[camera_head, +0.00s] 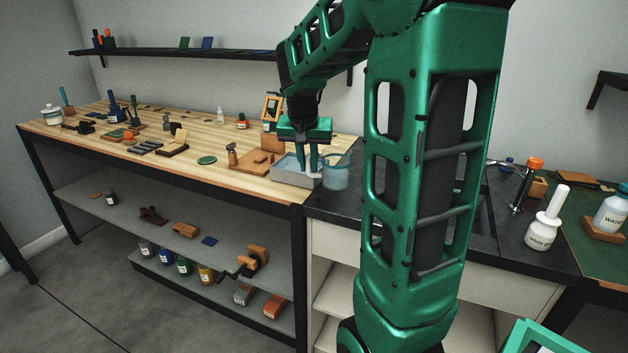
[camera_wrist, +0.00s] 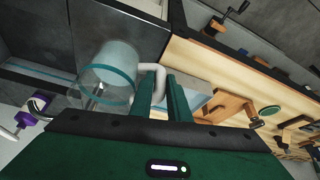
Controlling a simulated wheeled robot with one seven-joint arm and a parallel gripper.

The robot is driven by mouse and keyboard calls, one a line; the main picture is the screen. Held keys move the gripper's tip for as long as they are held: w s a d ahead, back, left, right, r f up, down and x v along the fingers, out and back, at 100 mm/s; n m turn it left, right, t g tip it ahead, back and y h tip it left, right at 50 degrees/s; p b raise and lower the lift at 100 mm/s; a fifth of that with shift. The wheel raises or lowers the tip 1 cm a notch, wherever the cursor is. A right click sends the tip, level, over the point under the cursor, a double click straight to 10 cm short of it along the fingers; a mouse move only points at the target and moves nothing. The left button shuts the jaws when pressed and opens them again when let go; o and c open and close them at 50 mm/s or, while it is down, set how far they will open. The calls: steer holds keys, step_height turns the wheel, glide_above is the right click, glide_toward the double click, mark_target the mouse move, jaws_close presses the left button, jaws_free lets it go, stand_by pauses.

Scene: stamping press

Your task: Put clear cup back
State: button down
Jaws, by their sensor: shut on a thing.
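The clear cup (camera_head: 336,174) is see-through with a teal band; it is just right of my gripper in the head view. It also shows in the wrist view (camera_wrist: 106,75), left of the fingers, with a pale curved handle. My gripper (camera_head: 315,172) points down and is shut on the cup's handle; in the wrist view the handle runs between the two green fingers (camera_wrist: 161,84). The cup is at the right edge of the grey water tray (camera_head: 296,181), near the black counter. I cannot tell whether its base touches anything.
The wooden bench (camera_head: 215,178) carries several tools and a wooden block fixture (camera_head: 256,163) left of the tray. My arm hides part of the counter.

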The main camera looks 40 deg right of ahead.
steer(key=shift+d+f, duration=0.45)
steer(key=shift+f, duration=0.45)
steer(key=shift+d+f, duration=0.45)
steer(key=shift+f, duration=0.5)
steer(key=shift+d+f, duration=0.45)
steer(key=shift+f, duration=0.45)
steer(key=shift+f, duration=0.15)
steer(key=c, duration=1.7)
jaws_free()
steer(key=v, duration=1.2)
steer(key=s+a+f+n+g+y, duration=0.1)
steer(key=s+a+f, duration=0.2)
steer(key=s, duration=0.5)
steer(key=s+a+f+n+g+y, duration=0.1)
steer(key=s+a+f, duration=0.3)
steer(key=s, duration=0.4)
steer(key=s+a+f+n+y, duration=0.2)
steer(key=s+a, duration=0.3)
steer(key=s, duration=0.3)
steer(key=shift+s+f+g, duration=0.2)
steer(key=shift+f+g, duration=0.2)
steer(key=shift+f, duration=0.35)
